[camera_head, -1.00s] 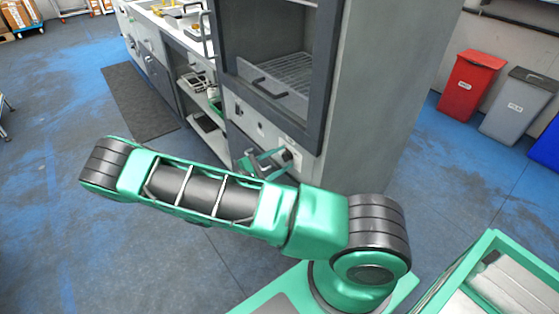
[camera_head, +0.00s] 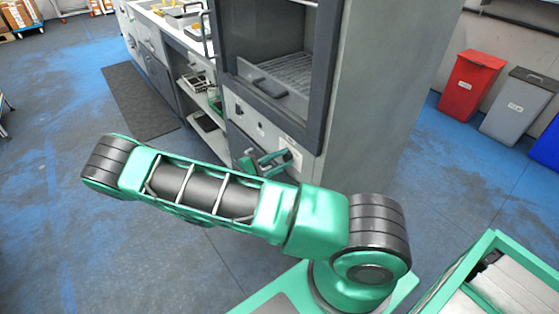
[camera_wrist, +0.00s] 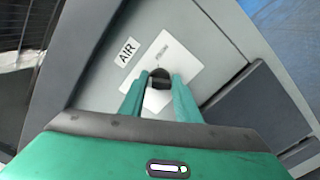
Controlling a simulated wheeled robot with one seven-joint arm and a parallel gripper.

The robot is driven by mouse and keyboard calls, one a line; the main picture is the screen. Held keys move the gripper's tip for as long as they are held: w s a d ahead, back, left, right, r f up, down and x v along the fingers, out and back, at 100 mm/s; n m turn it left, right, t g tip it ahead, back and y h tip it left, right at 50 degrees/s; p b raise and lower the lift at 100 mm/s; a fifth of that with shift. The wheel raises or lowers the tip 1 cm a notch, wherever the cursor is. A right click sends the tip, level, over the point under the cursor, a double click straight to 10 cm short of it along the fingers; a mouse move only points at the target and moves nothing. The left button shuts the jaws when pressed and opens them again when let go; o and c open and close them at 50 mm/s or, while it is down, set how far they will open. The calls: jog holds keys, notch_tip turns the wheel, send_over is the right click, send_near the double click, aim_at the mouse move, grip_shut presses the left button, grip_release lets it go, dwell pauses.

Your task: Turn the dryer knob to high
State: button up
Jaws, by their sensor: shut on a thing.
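The dryer (camera_head: 370,100) is a tall grey cabinet with a dark-framed window opening, right of centre in the head view. Its lower front panel holds a black knob, seen in the wrist view (camera_wrist: 159,78) on a white label plate (camera_wrist: 182,62) beside an "AIR" label (camera_wrist: 127,52). My gripper (camera_wrist: 159,84) is shut on the knob, one green finger on each side. In the head view my gripper (camera_head: 280,160) is at the lower front panel, partly hidden by my arm. The plate's small markings are too blurred to read.
A bench with shelves (camera_head: 195,75) runs left of the dryer, with a dark mat (camera_head: 140,100) on the floor before it. A red bin (camera_head: 470,85) and a grey bin (camera_head: 517,105) stand at the right. Blue-grey floor is open at the left.

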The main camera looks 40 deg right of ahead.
jog(key=m, duration=0.3)
jog(key=shift+f+m, duration=0.1)
jog(key=shift+m, duration=0.3)
jog(key=m, duration=0.4)
jog(key=shift+s+f+m, duration=0.1)
jog(key=shift+f+m, duration=0.05)
jog(key=shift+m, duration=0.15)
jog(key=m, duration=0.4)
jog(key=shift+f+m, duration=0.2)
jog(key=shift+m, duration=1.2)
jog(key=o, duration=0.9)
jog(key=shift+w, duration=0.2)
jog(key=shift+o, duration=0.6)
